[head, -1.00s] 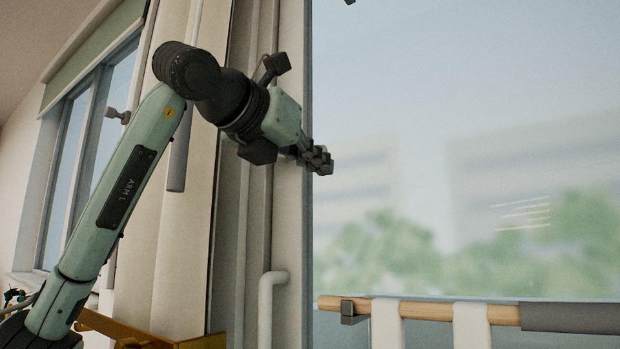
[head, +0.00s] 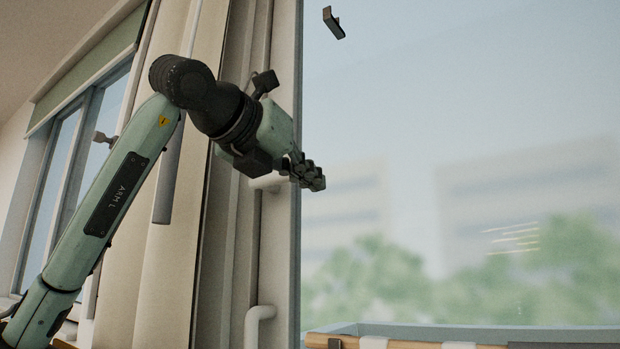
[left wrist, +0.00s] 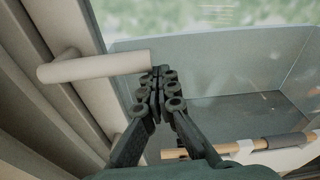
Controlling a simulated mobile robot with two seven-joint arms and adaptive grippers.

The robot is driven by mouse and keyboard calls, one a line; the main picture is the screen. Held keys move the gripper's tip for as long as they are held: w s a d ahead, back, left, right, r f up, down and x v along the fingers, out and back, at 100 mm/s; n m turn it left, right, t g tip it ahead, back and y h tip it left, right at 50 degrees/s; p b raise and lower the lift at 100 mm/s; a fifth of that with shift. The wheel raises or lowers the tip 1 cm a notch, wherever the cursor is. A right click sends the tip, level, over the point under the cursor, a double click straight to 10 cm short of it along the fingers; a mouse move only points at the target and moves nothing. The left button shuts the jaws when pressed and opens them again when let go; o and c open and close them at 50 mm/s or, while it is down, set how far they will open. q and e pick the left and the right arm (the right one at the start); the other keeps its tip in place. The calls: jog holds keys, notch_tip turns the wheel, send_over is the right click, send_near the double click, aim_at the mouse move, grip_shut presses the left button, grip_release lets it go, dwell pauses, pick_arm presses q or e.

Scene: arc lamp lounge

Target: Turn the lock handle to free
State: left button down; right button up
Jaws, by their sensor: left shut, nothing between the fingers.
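The pale lock handle (left wrist: 110,66) shows in the left wrist view as a round bar reaching right from a mount on the light frame. In the head view part of it (head: 266,183) shows just below my left wrist, partly hidden by the gripper. My left gripper (head: 318,184) is shut and empty, its dark fingertips just right of the handle. In the left wrist view the shut fingertips (left wrist: 158,78) are beside the bar's right end; I cannot tell if they touch it. A small dark piece at the top of the head view may be my right gripper (head: 333,22); its state is unclear.
A second pale bent bar (head: 258,318) sits lower on the frame. A large window (head: 450,130) fills the right side. A bin with a wooden rail (left wrist: 178,153) lies below right. A curtain (head: 185,240) hangs behind my left arm.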

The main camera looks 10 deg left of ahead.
pick_arm(q)
jog(key=v, duration=1.2)
dwell(0.4)
